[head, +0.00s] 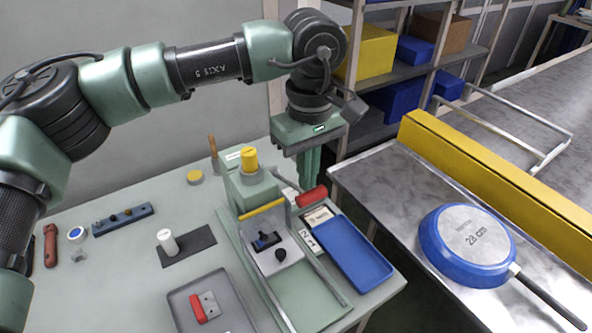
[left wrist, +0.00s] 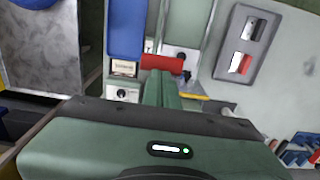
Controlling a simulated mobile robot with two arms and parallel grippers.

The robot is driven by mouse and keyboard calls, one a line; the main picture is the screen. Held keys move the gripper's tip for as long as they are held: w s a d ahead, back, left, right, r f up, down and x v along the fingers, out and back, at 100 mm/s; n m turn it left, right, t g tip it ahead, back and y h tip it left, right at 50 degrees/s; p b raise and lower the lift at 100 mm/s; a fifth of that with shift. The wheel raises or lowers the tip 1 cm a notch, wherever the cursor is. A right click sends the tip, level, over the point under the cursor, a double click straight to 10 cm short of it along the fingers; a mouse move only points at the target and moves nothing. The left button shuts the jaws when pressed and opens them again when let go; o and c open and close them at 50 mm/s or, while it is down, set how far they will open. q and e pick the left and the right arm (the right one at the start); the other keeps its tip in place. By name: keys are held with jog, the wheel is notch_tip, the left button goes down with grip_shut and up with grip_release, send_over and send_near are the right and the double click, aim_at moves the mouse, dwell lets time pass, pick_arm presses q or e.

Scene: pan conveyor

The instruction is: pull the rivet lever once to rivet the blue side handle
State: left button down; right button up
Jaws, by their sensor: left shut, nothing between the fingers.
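The rivet press (head: 247,188) is a green machine with a yellow cap on the workbench. Its lever has a red grip (head: 312,196), which also shows in the left wrist view (left wrist: 162,63). My right gripper is out of view.
A blue tray (head: 352,262) lies right of the press. A grey tray (head: 240,318) with a red handle piece (head: 203,307) is in front. A blue pan (head: 467,250) sits upside down on the metal table at the right, beside a yellow rail (head: 500,185). Shelves stand behind.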

pick_arm(q)
jog(key=shift+a, duration=0.1)
jog(key=shift+f, duration=0.1)
jog(key=shift+s+d+f+b, duration=0.25)
jog(key=shift+s+f+b, duration=0.05)
jog(key=shift+f+b, duration=0.45)
jog(key=shift+s+d+f+b, duration=0.2)
jog(key=shift+s+f+b, duration=0.1)
jog(key=shift+f+b, duration=0.5)
jog(key=shift+s+d+f+b, duration=0.3)
jog(key=shift+f+b, duration=0.25)
jog(key=shift+f, duration=0.35)
jog(key=shift+f+b, duration=1.15)
jog(key=shift+f, duration=0.2)
notch_tip(320, 180, up, 20)
jog(key=r+p, duration=0.1)
jog(key=p, duration=1.2)
send_over(314, 196)
jog(key=s, duration=0.1)
jog(key=shift+d+f, duration=0.25)
jog(key=shift+d, duration=0.15)
